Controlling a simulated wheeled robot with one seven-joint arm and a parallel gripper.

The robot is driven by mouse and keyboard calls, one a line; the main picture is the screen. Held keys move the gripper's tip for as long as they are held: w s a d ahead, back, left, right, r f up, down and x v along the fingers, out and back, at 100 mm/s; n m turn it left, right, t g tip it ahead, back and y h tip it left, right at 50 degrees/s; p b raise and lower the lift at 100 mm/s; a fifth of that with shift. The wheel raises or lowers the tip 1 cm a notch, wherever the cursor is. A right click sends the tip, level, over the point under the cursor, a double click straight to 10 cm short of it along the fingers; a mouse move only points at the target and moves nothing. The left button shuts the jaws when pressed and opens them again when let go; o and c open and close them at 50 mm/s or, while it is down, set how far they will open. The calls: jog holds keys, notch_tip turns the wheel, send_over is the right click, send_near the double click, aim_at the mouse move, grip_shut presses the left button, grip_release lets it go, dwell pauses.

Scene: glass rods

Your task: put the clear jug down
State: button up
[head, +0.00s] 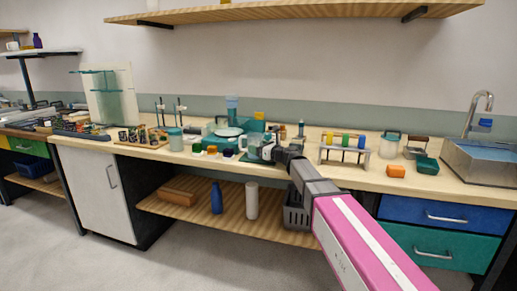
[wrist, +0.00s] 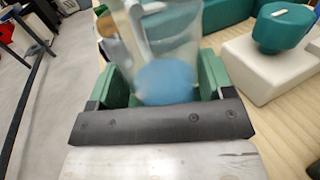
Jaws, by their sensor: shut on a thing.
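The clear jug (wrist: 160,40) stands between the two green fingers of my gripper (wrist: 162,82) in the wrist view, and the fingers are shut on it. Something blue (wrist: 168,82) shows at the near end of the jug, blurred. In the head view, the jug (head: 254,146) is at the middle of the bench, just left of my gripper (head: 272,150). My arm comes in from the lower right. I cannot tell whether the jug's base touches the bench.
In the wrist view, a white block with a teal knob (wrist: 285,28) is close on the right. Small blocks (head: 212,151) lie left of the jug.

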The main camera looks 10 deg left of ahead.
jog(key=o, duration=1)
jog(key=shift+f, duration=0.1)
jog(key=shift+o, duration=0.2)
jog(key=shift+s, duration=0.1)
jog(key=v, duration=1.2)
